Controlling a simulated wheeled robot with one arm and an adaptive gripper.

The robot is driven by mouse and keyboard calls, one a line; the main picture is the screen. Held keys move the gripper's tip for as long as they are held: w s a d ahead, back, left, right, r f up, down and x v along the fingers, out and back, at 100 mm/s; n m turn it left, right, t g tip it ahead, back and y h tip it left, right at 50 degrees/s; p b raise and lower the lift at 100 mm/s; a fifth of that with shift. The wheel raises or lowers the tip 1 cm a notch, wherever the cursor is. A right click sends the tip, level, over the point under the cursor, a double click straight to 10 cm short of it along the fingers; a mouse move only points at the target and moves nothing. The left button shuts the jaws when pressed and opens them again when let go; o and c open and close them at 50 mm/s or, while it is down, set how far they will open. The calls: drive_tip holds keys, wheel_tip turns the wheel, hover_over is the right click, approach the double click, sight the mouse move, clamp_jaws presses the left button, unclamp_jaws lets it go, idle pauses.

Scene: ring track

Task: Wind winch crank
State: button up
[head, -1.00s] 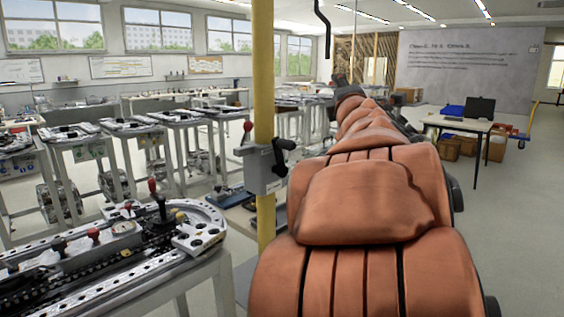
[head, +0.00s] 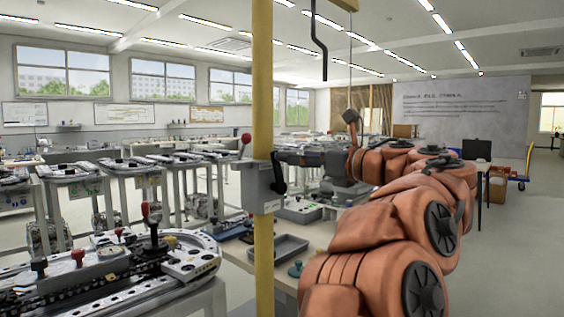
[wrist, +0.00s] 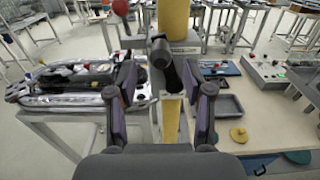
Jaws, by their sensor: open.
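The winch is a grey box (head: 258,186) on a yellow post (head: 263,80), with a red-knobbed lever (head: 246,138) at its upper left. Its black crank (head: 277,173) is on the box's right side and its handle slants downward. My gripper (head: 290,157) comes in from the right, close to the crank. In the wrist view my gripper (wrist: 165,95) is open, with its two fingers well apart. The crank's black round knob (wrist: 161,50) shows ahead, between the fingers in the picture. No contact with it can be made out.
A bench with a metal track (head: 110,270) stands left of the post. A work table (wrist: 255,115) with a grey tray (head: 277,249) stands right of it, below my arm. A black bent rod (head: 320,45) hangs above. Open floor lies at the right.

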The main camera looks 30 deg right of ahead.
sight(282, 156)
drive_tip(key=shift+x, duration=3.55)
drive_tip(key=shift+c, duration=0.3)
clamp_jaws()
